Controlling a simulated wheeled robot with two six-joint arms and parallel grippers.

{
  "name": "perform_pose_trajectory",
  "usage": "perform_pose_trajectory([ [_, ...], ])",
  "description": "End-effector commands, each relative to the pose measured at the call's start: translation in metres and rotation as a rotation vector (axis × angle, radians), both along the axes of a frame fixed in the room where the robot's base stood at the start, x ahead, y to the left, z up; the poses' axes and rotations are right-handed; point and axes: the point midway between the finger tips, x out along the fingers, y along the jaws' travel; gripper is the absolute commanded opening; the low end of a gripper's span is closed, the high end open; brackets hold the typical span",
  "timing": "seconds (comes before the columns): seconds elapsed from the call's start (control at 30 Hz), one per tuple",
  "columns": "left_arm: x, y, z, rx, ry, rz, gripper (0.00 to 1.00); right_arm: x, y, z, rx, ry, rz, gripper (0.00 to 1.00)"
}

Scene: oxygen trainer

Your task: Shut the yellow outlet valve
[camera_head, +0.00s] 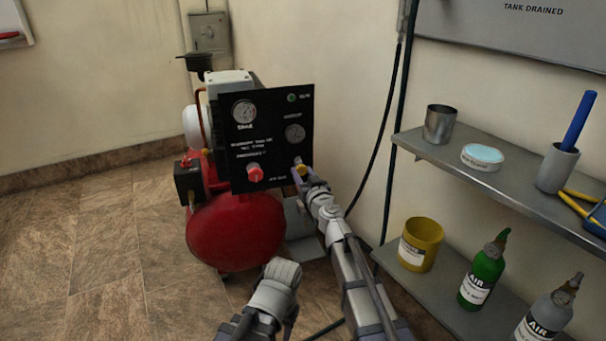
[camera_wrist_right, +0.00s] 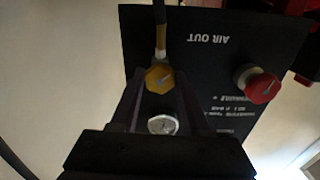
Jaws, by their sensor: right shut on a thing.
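The yellow outlet valve (camera_head: 301,170) is at the lower right of the black panel (camera_head: 262,150) on the red compressor (camera_head: 235,230). My right gripper (camera_head: 304,174) reaches the panel there and is shut on the yellow valve. In the right wrist view the yellow valve knob (camera_wrist_right: 160,78) sits between the fingers, below the words "AIR OUT", with a hose fitting behind it. A red knob (camera_head: 255,173) is to the left on the panel; it also shows in the right wrist view (camera_wrist_right: 262,88). My left arm shows at the bottom, but its fingertips are not visible.
A grey shelf (camera_head: 470,182) on the right holds a metal cup (camera_head: 439,124), a round tin (camera_head: 482,157) and a pen holder (camera_head: 556,168). Below are a yellow cup (camera_head: 420,245) and bottles (camera_head: 484,270). Tiled floor (camera_head: 110,250) is free on the left.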

Motion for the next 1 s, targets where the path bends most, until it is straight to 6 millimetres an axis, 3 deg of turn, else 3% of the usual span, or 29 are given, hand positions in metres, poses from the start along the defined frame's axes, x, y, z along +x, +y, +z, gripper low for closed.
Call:
perform_pose_trajectory([
  [1.0,0.0000,0.0000,0.0004,0.000,0.000,0.000,0.45,-0.0004,0.0005,0.0003,0.917,0.298,0.000,0.00],
])
